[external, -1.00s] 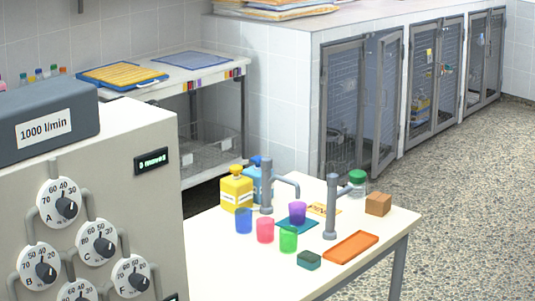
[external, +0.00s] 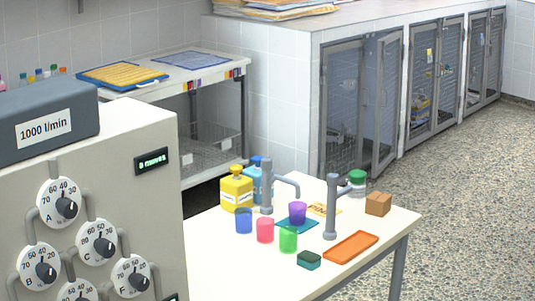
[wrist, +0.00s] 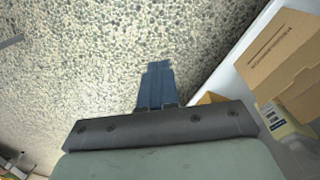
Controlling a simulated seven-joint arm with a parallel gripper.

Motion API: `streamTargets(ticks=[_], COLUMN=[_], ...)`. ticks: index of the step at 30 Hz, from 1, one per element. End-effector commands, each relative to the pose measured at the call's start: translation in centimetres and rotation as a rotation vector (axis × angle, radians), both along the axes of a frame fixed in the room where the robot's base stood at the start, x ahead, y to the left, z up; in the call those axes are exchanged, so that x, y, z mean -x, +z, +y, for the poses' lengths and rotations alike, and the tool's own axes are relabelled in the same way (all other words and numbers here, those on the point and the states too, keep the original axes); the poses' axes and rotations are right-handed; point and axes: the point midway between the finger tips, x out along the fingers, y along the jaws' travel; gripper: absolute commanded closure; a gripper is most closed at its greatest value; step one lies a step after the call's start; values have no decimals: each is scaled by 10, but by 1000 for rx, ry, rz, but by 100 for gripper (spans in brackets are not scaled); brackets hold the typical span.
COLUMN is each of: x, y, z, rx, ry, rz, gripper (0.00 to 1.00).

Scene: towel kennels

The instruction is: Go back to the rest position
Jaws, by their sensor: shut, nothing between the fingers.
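My gripper (wrist: 156,84) shows in the wrist view with its blue fingers together and nothing visible between them. It hangs over the speckled floor (wrist: 90,50). A cardboard box (wrist: 285,65) and a yellow-and-white labelled container (wrist: 285,125) are to its right. My arm and gripper do not show in the external view, so their place relative to the table there cannot be told.
The white table (external: 215,270) holds a blue cup (external: 243,220), a pink cup (external: 265,230), a green cup (external: 288,239), a purple cup (external: 298,213), two grey taps (external: 331,210) and an orange tray (external: 351,247). Kennels (external: 345,110) line the back. A dial panel (external: 120,180) stands left.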

Motion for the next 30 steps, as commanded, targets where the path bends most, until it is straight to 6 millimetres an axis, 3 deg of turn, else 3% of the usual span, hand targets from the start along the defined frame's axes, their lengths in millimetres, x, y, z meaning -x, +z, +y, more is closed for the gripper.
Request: streamTargets(ticks=[3,12,22,30], x=[23,63,100,158], y=[-3,-9,-59,-111], z=[38,100,95,94], rx=[-24,-70,-79,-91], ry=[77,221,206,200], rz=[-1,-5,100,226], gripper=[100,100,100,100])
